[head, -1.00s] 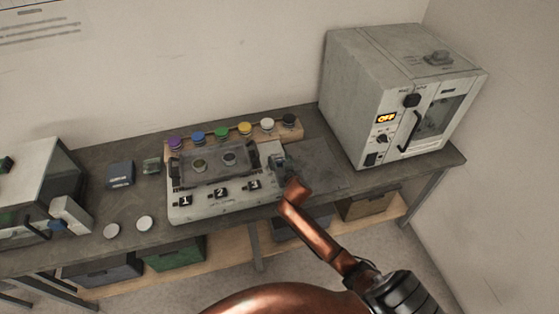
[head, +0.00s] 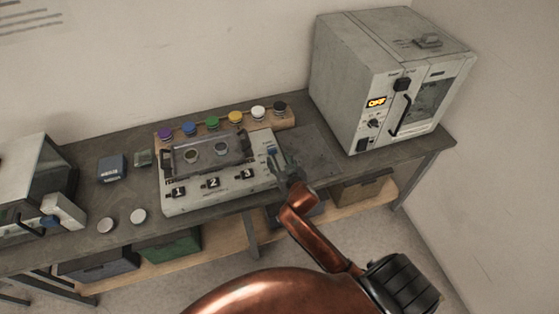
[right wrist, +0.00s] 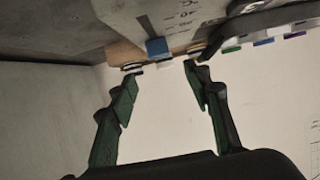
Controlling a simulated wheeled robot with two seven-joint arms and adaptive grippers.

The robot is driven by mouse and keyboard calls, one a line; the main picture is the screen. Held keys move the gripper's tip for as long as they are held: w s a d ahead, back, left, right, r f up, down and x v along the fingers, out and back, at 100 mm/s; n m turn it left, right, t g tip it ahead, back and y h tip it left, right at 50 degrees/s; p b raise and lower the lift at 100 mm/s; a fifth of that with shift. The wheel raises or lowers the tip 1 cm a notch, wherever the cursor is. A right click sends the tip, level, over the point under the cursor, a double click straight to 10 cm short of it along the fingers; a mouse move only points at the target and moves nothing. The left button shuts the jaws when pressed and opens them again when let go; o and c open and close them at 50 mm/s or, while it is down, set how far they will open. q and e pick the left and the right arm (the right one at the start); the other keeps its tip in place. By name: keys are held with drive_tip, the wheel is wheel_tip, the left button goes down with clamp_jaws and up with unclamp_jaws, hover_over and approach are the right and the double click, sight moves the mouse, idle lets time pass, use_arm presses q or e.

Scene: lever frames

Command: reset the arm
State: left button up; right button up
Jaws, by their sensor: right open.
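My right gripper (head: 279,166) is at the right end of a grey-white panel box (head: 212,198) on the bench, close to a small blue-tipped lever (head: 271,151). In the right wrist view the gripper (right wrist: 160,75) is open, with nothing between its two green-dark fingers. The blue tip (right wrist: 157,47) shows there just beyond the fingertips, apart from them, against the box's panel. The panel carries black switches marked 1, 2 and 3 and a clear-covered tray (head: 205,154) with two round pieces. My left gripper is not in view.
A rack of coloured caps (head: 270,122) stands behind the box. A grey oven (head: 345,90) reading OFF stands at the right. Another machine (head: 30,175) is at the left, with two pale discs (head: 138,216) nearby.

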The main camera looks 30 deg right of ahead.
idle(0.4)
drive_tip(key=s+a+f+n+g+y, duration=0.1)
drive_tip(key=s+f+g, duration=0.3)
drive_tip(key=s, duration=0.8)
drive_tip(key=s+f+n+g, duration=0.1)
drive_tip(key=s+f+g, duration=0.3)
drive_tip(key=s, duration=0.7)
drive_tip(key=s+a+f+n+g+y, duration=0.15)
drive_tip(key=s+f, duration=0.45)
drive_tip(key=s, duration=0.6)
wheel_tip(320, 180, down, 29)
drive_tip(key=s+g, duration=0.2)
drive_tip(key=s+f, duration=1.7)
drive_tip(key=s, duration=0.2)
drive_tip(key=shift+a+f+g, duration=0.35)
drive_tip(key=shift+a, duration=0.1)
drive_tip(key=shift+s+n, duration=0.15)
drive_tip(key=shift+n, duration=0.1)
